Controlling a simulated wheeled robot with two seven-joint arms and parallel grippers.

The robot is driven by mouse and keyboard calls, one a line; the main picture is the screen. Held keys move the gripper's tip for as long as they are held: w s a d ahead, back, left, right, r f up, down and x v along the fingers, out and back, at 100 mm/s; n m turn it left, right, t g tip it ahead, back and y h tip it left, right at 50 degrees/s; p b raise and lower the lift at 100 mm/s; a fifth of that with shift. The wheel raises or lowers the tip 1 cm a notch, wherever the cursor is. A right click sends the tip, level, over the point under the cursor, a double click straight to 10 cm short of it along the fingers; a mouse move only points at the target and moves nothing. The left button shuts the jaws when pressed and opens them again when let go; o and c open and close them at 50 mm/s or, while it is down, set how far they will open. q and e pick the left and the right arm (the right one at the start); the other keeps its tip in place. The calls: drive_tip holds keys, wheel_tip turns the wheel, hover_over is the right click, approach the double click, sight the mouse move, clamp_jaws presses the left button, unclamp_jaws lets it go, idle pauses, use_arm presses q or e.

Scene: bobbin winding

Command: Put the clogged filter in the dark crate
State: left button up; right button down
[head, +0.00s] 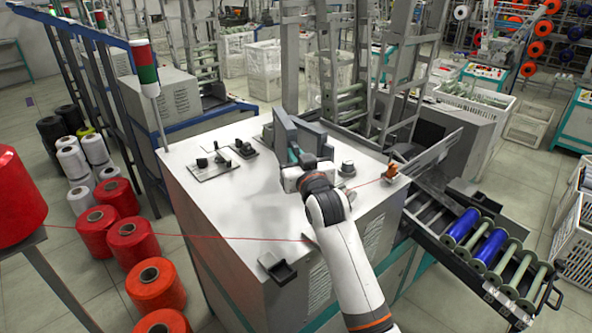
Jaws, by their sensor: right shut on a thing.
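My right arm reaches up over the white top of the machine cabinet (235,205). My right gripper (298,155) is at the back of this top, in front of an upright dark grey panel (284,132). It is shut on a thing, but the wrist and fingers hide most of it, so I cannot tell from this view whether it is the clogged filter. I cannot pick out a dark crate with certainty. My left gripper is not in view.
Small black fittings (245,149) stand on the cabinet top. A red thread (190,236) crosses it. Red spools (155,283) stand at left. A dark rack (517,300) with blue and green bobbins (460,229) is at right, near white baskets (576,240).

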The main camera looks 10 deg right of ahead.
drive_tip(key=shift+f+p, duration=0.4)
drive_tip(key=shift+f, duration=1.75)
drive_tip(key=c, duration=1.5)
unclamp_jaws()
drive_tip(key=shift+w+f, duration=0.1)
drive_tip(key=shift+f, duration=0.05)
drive_tip(key=shift+c, duration=0.2)
drive_tip(key=shift+o, duration=0.4)
